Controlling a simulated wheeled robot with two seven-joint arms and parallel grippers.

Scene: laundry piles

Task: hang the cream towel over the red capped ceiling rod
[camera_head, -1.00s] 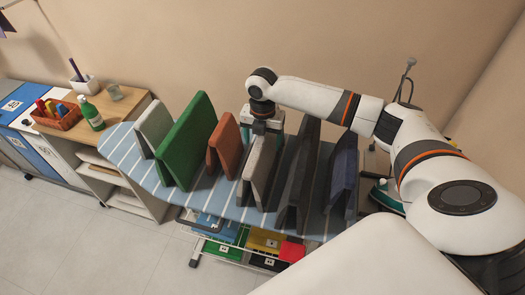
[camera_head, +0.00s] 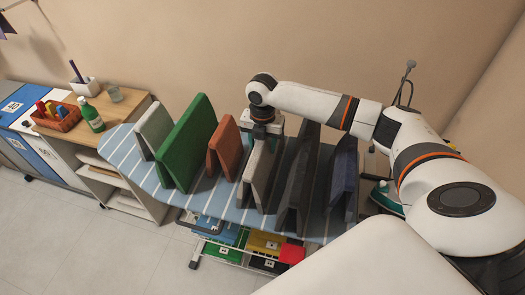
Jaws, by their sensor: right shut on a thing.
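The cream towel (camera_head: 257,180), dull greyish in this light, stands folded like a tent on the striped ironing board (camera_head: 122,157). My right gripper (camera_head: 264,137) comes down on its top edge from above and is shut on it. The fingertips are partly hidden by the wrist and the cloth. The towel's lower edges appear to be on or very near the board. My left gripper is not in view. The red capped ceiling rod is not in view.
Close beside the held towel stand a rust towel (camera_head: 224,148) on the left and a dark grey one (camera_head: 298,185) on the right. A green towel (camera_head: 187,142) and a navy one (camera_head: 344,180) stand farther out. A wooden cabinet (camera_head: 130,110) is at left.

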